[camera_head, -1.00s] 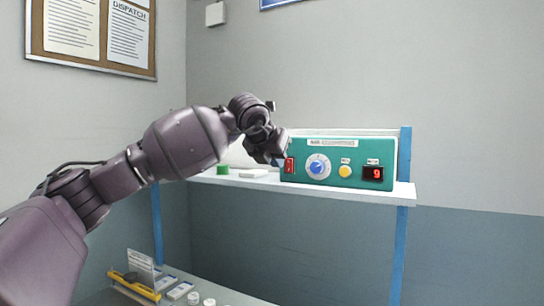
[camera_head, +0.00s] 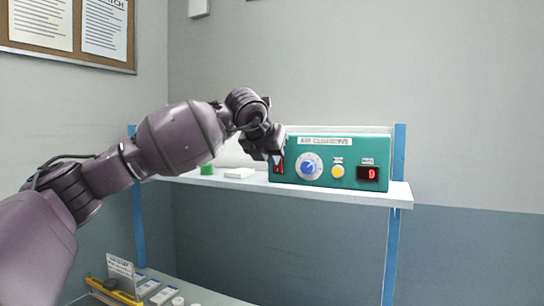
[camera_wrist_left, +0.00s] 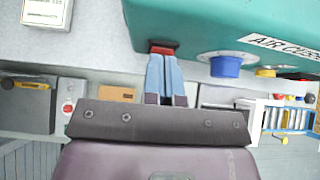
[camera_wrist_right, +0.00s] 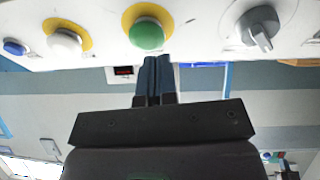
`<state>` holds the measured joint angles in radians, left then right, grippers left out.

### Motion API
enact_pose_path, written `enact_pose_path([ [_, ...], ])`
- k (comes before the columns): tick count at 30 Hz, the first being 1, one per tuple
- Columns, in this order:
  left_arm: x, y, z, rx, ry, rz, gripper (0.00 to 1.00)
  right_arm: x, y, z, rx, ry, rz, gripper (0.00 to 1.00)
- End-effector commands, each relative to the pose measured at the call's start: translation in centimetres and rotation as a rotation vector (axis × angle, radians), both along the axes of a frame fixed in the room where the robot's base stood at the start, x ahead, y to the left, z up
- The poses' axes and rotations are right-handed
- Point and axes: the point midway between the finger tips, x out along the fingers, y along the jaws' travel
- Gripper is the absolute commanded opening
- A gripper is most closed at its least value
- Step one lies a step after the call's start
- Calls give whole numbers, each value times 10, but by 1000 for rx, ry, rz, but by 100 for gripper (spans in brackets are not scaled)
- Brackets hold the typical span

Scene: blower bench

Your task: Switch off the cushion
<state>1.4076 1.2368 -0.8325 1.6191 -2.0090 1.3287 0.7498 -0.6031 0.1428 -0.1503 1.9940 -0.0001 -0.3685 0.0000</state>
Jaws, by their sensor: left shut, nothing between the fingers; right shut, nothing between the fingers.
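The teal box labelled AIR CUSHIONS (camera_head: 322,178) stands on the white shelf. It has a red rocker switch (camera_head: 277,168) at its left, a blue dial (camera_head: 309,167), a yellow button (camera_head: 338,171) and a small display (camera_head: 371,173) with a red digit that looks like 0. My left gripper (camera_head: 276,158) is shut and empty, with its tips at the switch. In the left wrist view the blue fingertips (camera_wrist_left: 165,60) are right against the red switch (camera_wrist_left: 163,49); actual contact is hard to tell. My right gripper (camera_wrist_right: 154,62) is shut and empty, near a green button (camera_wrist_right: 147,34).
A green item (camera_head: 207,169) and a white flat item (camera_head: 239,173) lie on the shelf (camera_head: 399,194) left of the box. The lower bench holds a yellow-and-black tool (camera_head: 112,292) and small white items. Blue posts (camera_head: 391,256) support the shelf.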

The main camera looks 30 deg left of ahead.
Motion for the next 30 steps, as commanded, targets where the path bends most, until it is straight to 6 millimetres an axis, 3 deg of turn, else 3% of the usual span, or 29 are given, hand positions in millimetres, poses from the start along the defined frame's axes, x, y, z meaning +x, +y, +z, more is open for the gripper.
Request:
enact_pose_path([
  [5, 2, 0, 2, -1, 12, 1, 0, -2, -1, 1, -2, 7, 0, 0],
  [10, 10, 0, 8, -8, 79, 1, 0, -2, -2, 15, -2, 6, 0, 0],
  [20, 9, 1, 5, -5, 72, 1, 0, 1, -1, 14, -2, -3, 0, 0],
  [30, 9, 0, 21, -5, 66, 0, 0, 6, 1, 24, 1, -14, 1, 0],
])
